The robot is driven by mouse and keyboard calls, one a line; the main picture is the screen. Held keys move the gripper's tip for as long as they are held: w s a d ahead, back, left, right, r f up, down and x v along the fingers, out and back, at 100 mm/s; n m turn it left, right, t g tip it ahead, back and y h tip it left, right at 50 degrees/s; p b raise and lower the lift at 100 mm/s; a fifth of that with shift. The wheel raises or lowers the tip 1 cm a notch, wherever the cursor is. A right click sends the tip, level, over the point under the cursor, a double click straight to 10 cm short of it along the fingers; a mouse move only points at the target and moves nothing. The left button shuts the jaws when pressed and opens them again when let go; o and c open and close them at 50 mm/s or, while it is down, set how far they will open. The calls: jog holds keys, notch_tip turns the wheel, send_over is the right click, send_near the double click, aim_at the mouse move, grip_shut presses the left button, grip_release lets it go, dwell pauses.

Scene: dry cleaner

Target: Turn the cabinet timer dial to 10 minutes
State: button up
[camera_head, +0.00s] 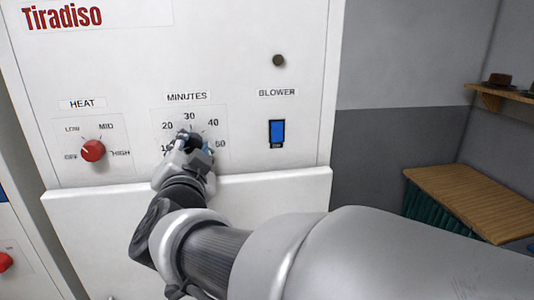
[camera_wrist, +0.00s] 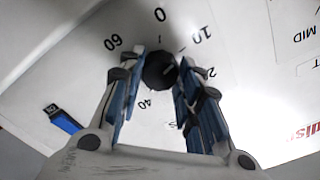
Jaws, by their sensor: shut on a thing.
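The timer dial is a round black knob (camera_wrist: 160,70) in the wrist view, under the MINUTES label (camera_head: 187,97) on the white cabinet (camera_head: 235,60). Printed numbers ring it; in the wrist view the 0 is above it, 10 to its upper right and 60 to its upper left. A faint light mark shows on the knob, but I cannot tell which number it points at. My gripper (camera_wrist: 157,78) is shut on the knob, with one blue-padded finger on each side. In the head view my gripper (camera_head: 190,148) mostly hides the dial and its lower numbers.
A red HEAT knob (camera_head: 93,150) is left of the dial. A blue BLOWER switch (camera_head: 277,132) and a dark round button (camera_head: 278,60) are to the right. A cabinet ledge (camera_head: 270,178) juts out below. A wooden-topped counter (camera_head: 475,195) stands at the right.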

jog(key=shift+m+b, duration=0.35)
jog(key=shift+m, duration=0.15)
jog(key=o, duration=1.1)
jog(key=v, duration=1.2)
jog(key=shift+d, duration=0.1)
